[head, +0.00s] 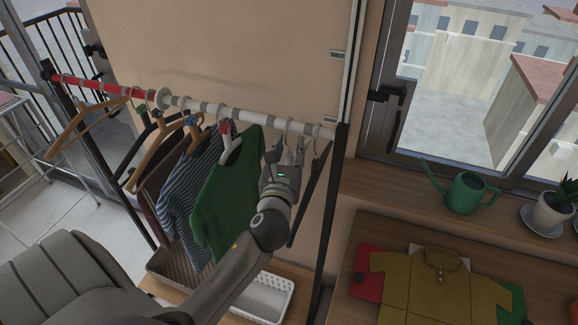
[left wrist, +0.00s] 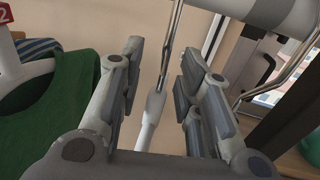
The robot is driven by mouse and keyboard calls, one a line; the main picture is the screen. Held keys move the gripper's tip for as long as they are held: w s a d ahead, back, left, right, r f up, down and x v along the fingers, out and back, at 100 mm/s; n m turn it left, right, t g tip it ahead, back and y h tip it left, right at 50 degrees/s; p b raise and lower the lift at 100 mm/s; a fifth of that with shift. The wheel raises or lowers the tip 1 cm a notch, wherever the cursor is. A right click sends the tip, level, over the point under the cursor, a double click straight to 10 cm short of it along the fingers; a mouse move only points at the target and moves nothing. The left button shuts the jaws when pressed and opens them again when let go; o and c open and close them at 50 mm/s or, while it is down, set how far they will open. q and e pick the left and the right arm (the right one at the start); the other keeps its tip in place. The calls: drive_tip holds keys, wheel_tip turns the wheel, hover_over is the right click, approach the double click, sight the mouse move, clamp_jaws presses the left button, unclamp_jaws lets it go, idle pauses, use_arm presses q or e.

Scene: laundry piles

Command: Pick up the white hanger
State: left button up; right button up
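My left gripper (head: 285,152) is raised just below the clothes rail, right of the green sweater. In the left wrist view its fingers (left wrist: 162,68) are open and apart. A white hanger (left wrist: 149,118) with a metal hook stands between them, its neck clear of both pads as far as I can see; its lower part is hidden by the gripper. In the head view my gripper mostly covers this hanger. Another white hanger (head: 231,146) carries the green sweater (head: 223,195); its shoulder also shows in the left wrist view (left wrist: 28,72). My right gripper is not in view.
The rail (head: 235,114) holds several garments, wooden hangers (head: 84,122) and, close right of my gripper, a dark hanger (head: 312,192). A black rack post (head: 331,215) stands beyond it. A white basket (head: 262,298) lies below. A watering can (head: 466,192) stands on the right ledge.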

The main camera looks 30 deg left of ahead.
use_arm(q)
clamp_jaws()
drive_tip(key=shift+r, duration=0.1)
